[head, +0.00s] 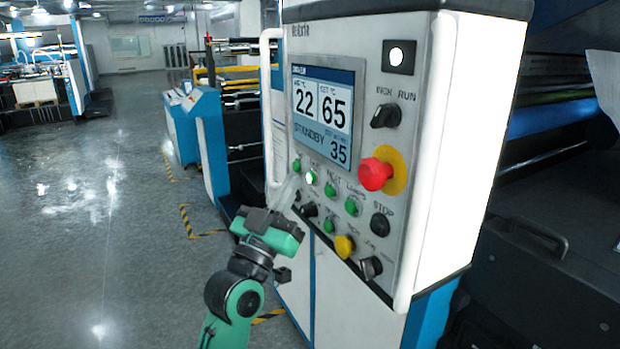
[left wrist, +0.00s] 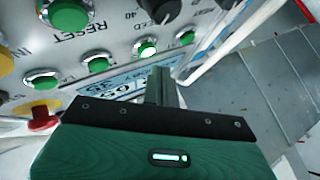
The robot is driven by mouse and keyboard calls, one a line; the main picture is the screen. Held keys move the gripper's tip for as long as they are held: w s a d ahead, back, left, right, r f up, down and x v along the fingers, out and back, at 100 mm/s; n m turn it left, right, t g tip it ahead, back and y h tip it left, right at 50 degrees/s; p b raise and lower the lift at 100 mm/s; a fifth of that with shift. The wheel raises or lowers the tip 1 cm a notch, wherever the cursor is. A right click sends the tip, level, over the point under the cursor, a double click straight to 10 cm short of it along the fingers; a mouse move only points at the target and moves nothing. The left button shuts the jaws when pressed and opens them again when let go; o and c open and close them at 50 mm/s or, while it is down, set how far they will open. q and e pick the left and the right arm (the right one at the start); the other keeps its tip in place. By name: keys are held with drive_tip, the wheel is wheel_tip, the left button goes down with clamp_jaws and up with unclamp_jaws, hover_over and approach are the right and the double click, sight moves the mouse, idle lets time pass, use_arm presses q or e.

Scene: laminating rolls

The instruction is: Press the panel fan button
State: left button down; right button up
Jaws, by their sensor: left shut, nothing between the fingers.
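The white control panel (head: 412,50) carries a row of green buttons under its display. These are a far-left button (head: 296,166), a brightly lit second button (head: 310,177), a third (head: 330,189) and a fourth (head: 351,206). Their labels are too blurred for me to tell which is the fan. My left gripper (head: 287,192) is shut and empty, just below and left of the row's left end. In the left wrist view its fingers (left wrist: 160,84) extend toward the panel, near the row's end buttons (left wrist: 146,49) (left wrist: 186,37). Contact cannot be told. My right gripper is out of view.
A red emergency knob (head: 375,174) on a yellow base, a black stop button (head: 380,224), a yellow button (head: 344,246) and black knobs (head: 371,267) share the panel. A white handle bar (head: 271,105) runs along its left edge. Open floor (head: 90,230) lies left.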

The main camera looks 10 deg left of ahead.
use_arm(q)
drive_tip(key=s+a, duration=0.2)
drive_tip(key=a, duration=0.1)
drive_tip(key=shift+s+a, duration=0.25)
drive_tip(key=shift+s, duration=0.15)
idle(0.4)
